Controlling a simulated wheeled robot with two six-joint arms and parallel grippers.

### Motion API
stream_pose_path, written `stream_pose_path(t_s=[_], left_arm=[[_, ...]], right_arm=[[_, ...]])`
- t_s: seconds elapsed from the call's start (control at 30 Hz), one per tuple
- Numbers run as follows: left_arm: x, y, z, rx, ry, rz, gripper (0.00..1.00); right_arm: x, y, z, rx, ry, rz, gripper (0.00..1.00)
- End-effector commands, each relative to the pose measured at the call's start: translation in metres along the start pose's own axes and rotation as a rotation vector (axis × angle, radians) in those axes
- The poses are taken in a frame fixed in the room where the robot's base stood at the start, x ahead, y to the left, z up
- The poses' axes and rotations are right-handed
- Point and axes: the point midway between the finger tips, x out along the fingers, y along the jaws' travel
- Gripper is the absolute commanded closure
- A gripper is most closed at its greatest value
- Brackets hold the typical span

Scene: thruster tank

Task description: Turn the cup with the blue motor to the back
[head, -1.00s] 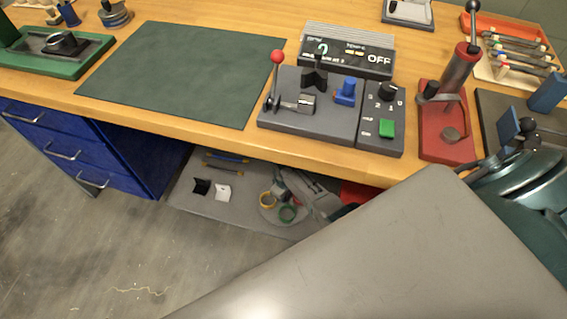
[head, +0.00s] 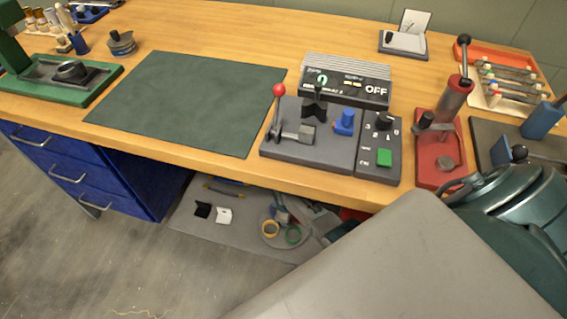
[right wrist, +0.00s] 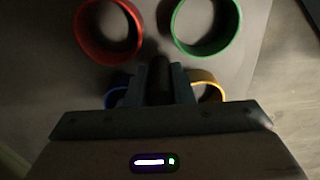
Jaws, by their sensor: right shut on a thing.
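A round grey turntable with coloured ring-like cups stands on the low shelf under the bench. In the head view I see its yellow cup (head: 270,228) and green cup (head: 292,234). In the right wrist view there are a red cup (right wrist: 108,58), a green cup (right wrist: 207,52), a blue cup (right wrist: 116,92) and a yellow cup (right wrist: 207,86). The blue and yellow cups are partly hidden by my gripper. My right gripper (right wrist: 160,82) is shut on a dark upright knob (right wrist: 160,70) between the cups. I cannot make out a blue motor in any cup. My left gripper is out of view.
The wooden bench (head: 210,28) overhangs the shelf (head: 220,238). A black piece (head: 203,210) and a white piece (head: 224,216) lie left of the turntable. A blue drawer unit (head: 130,180) stands farther left. A test stand (head: 310,145) sits on the bench above.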

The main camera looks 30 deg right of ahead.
Motion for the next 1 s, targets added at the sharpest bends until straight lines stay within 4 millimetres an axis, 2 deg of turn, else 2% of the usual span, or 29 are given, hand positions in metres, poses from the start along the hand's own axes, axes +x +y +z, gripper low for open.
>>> stream_pose_path(t_s=[0.53,0.57,0.67,1.0], left_arm=[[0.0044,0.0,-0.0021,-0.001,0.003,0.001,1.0],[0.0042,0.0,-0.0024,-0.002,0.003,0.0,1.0],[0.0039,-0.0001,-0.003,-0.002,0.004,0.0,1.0],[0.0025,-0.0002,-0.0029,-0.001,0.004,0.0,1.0]], right_arm=[[0.0001,0.0003,0.0014,-0.011,0.0,0.0,1.0],[0.0001,0.0003,0.0014,-0.011,0.0,0.0,0.77],[0.0001,0.0002,0.0013,-0.011,0.0,0.0,0.57],[-0.0017,0.0003,0.0012,-0.011,0.0,0.0,0.57]])
